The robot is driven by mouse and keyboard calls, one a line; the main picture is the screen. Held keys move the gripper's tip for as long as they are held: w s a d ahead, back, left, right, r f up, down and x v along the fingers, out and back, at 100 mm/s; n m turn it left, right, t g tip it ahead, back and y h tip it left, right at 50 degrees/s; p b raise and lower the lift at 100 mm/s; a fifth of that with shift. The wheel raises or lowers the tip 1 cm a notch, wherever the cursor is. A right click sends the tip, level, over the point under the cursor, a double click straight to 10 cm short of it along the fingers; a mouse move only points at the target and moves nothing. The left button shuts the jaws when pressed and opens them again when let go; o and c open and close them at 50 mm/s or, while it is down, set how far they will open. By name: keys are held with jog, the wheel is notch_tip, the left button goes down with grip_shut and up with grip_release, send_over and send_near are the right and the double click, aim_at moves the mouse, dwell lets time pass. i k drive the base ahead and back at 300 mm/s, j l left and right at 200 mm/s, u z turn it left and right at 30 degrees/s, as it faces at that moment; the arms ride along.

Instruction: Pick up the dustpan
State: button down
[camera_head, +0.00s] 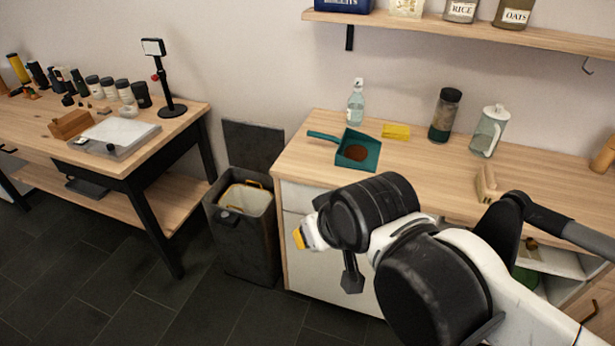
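The teal dustpan (367,142) lies on the wooden counter (308,166), near its left end. Its handle points left and a brown patch of something lies in its pan. My gripper (351,283) hangs at the end of my arm, in front of the counter's white cabinet and below the counter top. It is well apart from the dustpan, lower in the picture. One dark finger shows; the rest of the gripper is hidden behind my arm, so I cannot tell its opening.
A clear bottle (355,103) stands behind the dustpan and a yellow sponge-like block (396,131) lies right of it. A dark-lidded jar (444,117), a glass pitcher (488,131) and a wooden brush (486,184) are farther right. A bin (246,232) stands left of the counter. A shelf (450,27) overhangs.

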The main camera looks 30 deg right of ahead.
aim_at(356, 150)
jog(key=i+l+z, duration=0.1)
jog(key=i+z, duration=0.65)
jog(key=i+j+z, duration=0.1)
jog(key=i+z, duration=0.25)
jog(key=i, duration=0.05)
